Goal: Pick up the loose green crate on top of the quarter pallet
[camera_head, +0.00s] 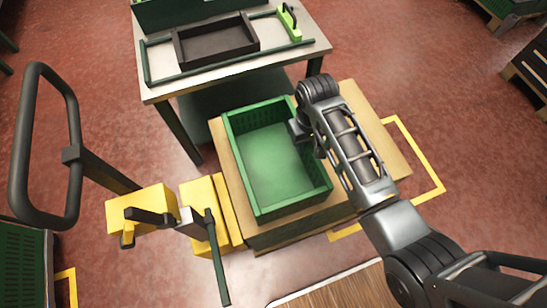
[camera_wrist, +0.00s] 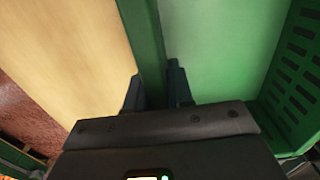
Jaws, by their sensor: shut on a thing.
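The green crate (camera_head: 272,165) is empty and sits on the wooden quarter pallet (camera_head: 232,170), with bare wood showing to its right. My gripper (camera_head: 299,130) is at the crate's right wall, near its far corner. In the wrist view my gripper (camera_wrist: 158,90) has one dark finger on each side of the green crate wall (camera_wrist: 143,40), shut on it. The crate floor lies to the right of that wall and the bare wood to the left. The fingertips are partly hidden by the wrist in the head view.
A table (camera_head: 158,92) with a dark tray (camera_head: 215,42) and a green-handled tool (camera_head: 289,22) stands behind the pallet. A yellow truck with a black handle (camera_head: 45,140) stands at the left. Yellow floor lines (camera_head: 420,150) mark the red floor on the right.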

